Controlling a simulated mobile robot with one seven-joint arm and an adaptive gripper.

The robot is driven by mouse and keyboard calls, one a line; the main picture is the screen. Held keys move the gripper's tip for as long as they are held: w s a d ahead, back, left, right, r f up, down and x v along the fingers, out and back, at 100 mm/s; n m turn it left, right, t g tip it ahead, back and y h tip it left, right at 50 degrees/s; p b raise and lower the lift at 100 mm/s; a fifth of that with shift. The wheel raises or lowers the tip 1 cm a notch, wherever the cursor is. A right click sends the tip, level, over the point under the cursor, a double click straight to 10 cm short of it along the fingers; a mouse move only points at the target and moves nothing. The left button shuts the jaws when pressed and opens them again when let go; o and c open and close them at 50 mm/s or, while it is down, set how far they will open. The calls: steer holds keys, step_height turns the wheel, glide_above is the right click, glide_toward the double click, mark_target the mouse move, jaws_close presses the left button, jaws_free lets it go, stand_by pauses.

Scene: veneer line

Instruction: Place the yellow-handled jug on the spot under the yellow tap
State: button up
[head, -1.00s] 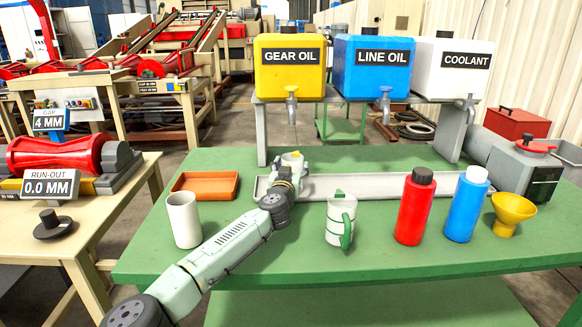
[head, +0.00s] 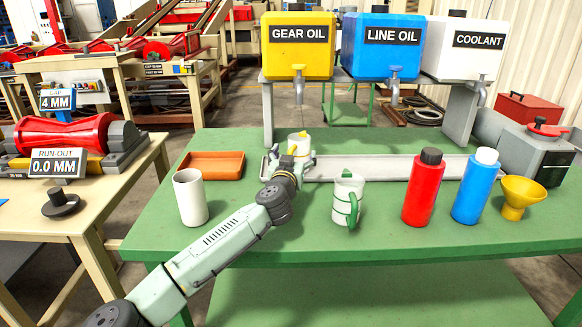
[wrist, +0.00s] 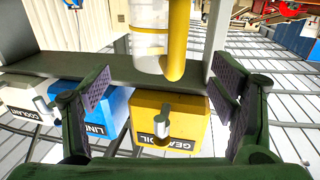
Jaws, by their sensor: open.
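The yellow-handled jug (head: 300,144) stands at the left part of the grey tray, below the yellow tap (head: 298,71) of the gear oil tank. In the wrist view the clear jug (wrist: 149,40) and its yellow handle (wrist: 178,45) show at the top, beyond the fingertips. My gripper (head: 289,162) is open in front of the jug. In the wrist view my gripper (wrist: 165,82) has its fingers wide apart, with a clear gap on both sides of the jug. The jug's base is hidden behind my gripper in the head view.
The grey tray (head: 400,168) runs along the bench's back. A green-handled jug (head: 347,200), white cup (head: 189,198), orange tray (head: 212,163), red bottle (head: 424,188), blue bottle (head: 474,187) and yellow funnel (head: 521,194) stand around. The green bench (head: 280,240) is clear in front.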

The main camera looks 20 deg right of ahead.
steer(key=b+v, duration=0.1)
steer(key=v, duration=0.4)
steer(key=shift+s+a, duration=0.1)
steer(key=shift+s, duration=0.15)
steer(key=shift+r, duration=0.1)
